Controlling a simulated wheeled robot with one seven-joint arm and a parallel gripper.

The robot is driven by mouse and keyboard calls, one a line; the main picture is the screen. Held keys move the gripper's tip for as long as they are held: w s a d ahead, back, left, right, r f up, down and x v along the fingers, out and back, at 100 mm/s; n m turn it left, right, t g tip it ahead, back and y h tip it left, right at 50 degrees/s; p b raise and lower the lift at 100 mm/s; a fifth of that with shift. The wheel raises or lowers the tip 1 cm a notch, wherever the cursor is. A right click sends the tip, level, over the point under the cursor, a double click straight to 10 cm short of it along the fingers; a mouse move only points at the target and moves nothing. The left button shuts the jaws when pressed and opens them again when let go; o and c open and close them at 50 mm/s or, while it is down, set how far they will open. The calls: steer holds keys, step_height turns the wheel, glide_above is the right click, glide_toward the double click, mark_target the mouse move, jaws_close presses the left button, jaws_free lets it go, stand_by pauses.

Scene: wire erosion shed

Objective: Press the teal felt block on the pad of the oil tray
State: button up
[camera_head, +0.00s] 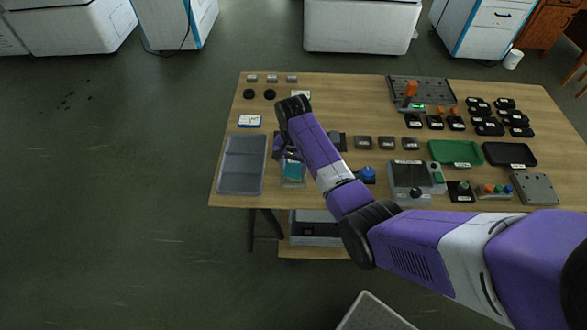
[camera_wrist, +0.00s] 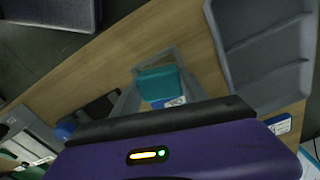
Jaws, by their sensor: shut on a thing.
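The teal felt block (camera_head: 291,171) is at the near left part of the table, below my gripper (camera_head: 290,162). In the wrist view the teal block (camera_wrist: 158,83) lies between the grey fingers of my gripper (camera_wrist: 158,90), which is shut on it. A small grey-rimmed holder surrounds the block, with a blue and white label (camera_wrist: 170,102) beside it. My arm partly covers this spot in the head view. I cannot tell how far the block is above the surface. A green tray (camera_head: 456,152) and a black tray (camera_head: 510,154) lie at the right; their labels are too small to read.
A grey divided bin (camera_head: 241,163) stands just left of the gripper. A blue knob (camera_head: 367,174) and a grey device (camera_head: 409,180) stand to the right. Several small black parts fill the back right. The bare wood between the back left parts and the bin is partly free.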

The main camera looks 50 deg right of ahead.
mark_target(293, 168)
steer(key=shift+r+p, duration=1.1)
steer(key=shift+r, duration=1.7)
